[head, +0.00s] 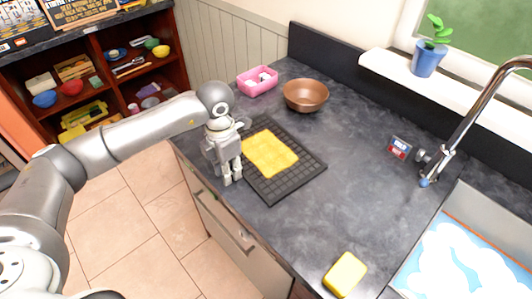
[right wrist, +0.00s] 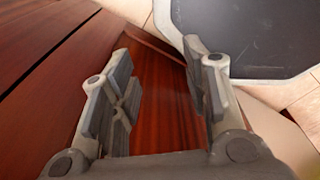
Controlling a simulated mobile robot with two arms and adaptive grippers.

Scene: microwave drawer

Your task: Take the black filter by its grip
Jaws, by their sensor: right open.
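A black gridded slab (head: 291,187), which looks like the black filter, lies flat on the dark counter in the head view. I cannot make out a grip; the left part of the slab is partly hidden by my gripper. My left gripper (head: 232,181) points down at the slab's left edge, near the counter's front edge. Its fingers look close together, and whether they hold anything is unclear. My right gripper (right wrist: 160,62) is open and empty in the right wrist view, facing reddish wood.
A pink box (head: 257,82) and a brown bowl (head: 305,95) stand behind the slab. A yellow sponge (head: 345,274) lies near the counter's front. The sink (head: 478,214) and faucet are at right. The counter's middle is clear. A dark panel (right wrist: 245,38) shows in the right wrist view.

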